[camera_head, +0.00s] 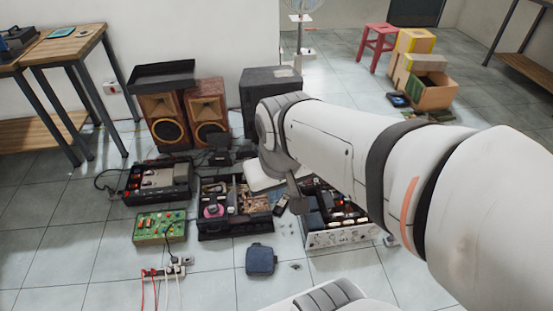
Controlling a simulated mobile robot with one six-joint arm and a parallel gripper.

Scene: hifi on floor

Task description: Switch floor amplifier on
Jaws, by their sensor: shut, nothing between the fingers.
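A device with an open top and a pale front panel with knobs (345,238) sits on the tiled floor, right of centre; it looks like the amplifier. Its upper right part is hidden behind my arm. I cannot make out its switch or whether it is on. My gripper (297,204) is shut and empty, pointing down near the left end of this device. It is small and partly merged with dark things behind, so I cannot tell whether it touches anything. Another dark device with knobs (158,183) stands on the floor at the left.
An open black case of parts (235,228) lies left of the gripper. A green circuit board (160,227), a power strip (163,272) with cables and a dark blue pouch (260,259) lie in front. Wooden speakers (208,112) stand behind.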

